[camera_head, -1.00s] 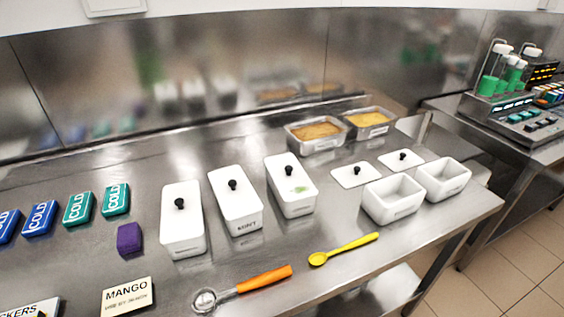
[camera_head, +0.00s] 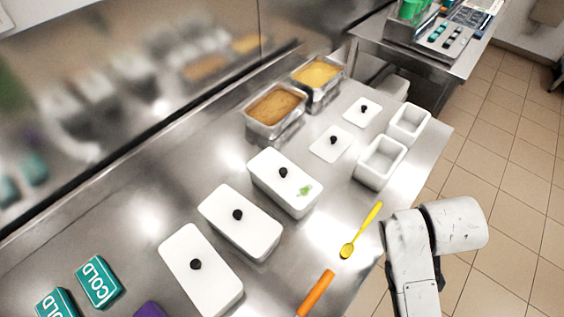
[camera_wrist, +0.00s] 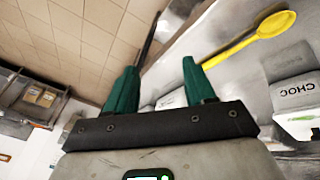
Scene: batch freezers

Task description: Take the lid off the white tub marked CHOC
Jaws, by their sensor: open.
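In the head view, a white lidded tub (camera_head: 285,197) with a black knob (camera_head: 283,172) and a green mark on its lid stands closest to the yellow spoon. In the wrist view, the white tub (camera_wrist: 296,92) marked CHOC is at the right edge, near the yellow spoon and with a bit of green beside its label. It appears to be the green-marked tub. My gripper (camera_wrist: 160,82) is open and empty, its two green fingers apart from the tub. The head view shows my arm at the lower right, but not the gripper.
Two more lidded white tubs (camera_head: 240,222) (camera_head: 201,270) stand to the left. Two open white tubs (camera_head: 380,161) (camera_head: 409,123), loose lids (camera_head: 331,144) (camera_head: 363,112) and filled metal pans (camera_head: 274,110) are behind. A yellow spoon (camera_head: 361,230) and orange-handled scoop (camera_head: 315,293) lie in front.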

